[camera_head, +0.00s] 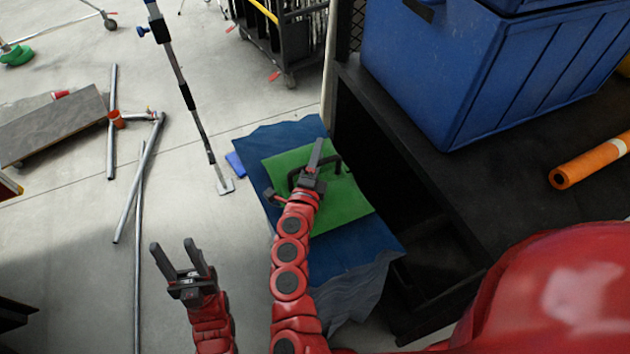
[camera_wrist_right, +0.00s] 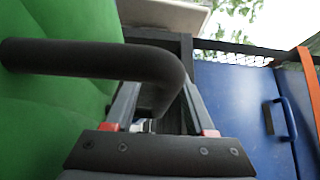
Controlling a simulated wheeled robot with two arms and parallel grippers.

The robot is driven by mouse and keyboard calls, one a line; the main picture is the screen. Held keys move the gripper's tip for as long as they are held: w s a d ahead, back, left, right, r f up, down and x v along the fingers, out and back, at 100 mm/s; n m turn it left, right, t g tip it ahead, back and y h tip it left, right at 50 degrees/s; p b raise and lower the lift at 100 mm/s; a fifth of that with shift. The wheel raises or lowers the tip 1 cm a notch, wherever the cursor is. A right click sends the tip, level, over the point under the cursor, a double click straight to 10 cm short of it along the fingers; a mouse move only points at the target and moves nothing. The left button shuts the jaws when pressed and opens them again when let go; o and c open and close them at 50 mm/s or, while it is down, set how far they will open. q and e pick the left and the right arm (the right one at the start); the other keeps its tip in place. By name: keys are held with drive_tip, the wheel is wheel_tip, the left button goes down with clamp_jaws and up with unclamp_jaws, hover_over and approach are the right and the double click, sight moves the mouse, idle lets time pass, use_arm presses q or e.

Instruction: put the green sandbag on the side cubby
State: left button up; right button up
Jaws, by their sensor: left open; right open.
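The green sandbag (camera_head: 345,203) lies flat on a blue cloth (camera_head: 365,252) beside the black cubby (camera_head: 432,190). The sandbag also fills the left of the right wrist view (camera_wrist_right: 45,120). Its black handle (camera_wrist_right: 95,57) runs in from the left there and bends down between my right gripper's fingers. My right gripper (camera_head: 311,166) is open over the sandbag at the handle, not closed on it; whether it touches is unclear. My left gripper (camera_head: 182,260) is open and empty over the floor, left of the cloth. The cubby's inside is dark and partly hidden.
A large blue bin (camera_head: 480,75) and an orange roll (camera_head: 590,162) rest on top of the cubby. A stand pole (camera_head: 185,90) reaches the floor behind the cloth. Loose metal pipes (camera_head: 138,190) and a grey board (camera_head: 55,122) lie left. A black cart (camera_head: 285,35) stands behind.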

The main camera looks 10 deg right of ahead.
clamp_jaws()
idle(1.4)
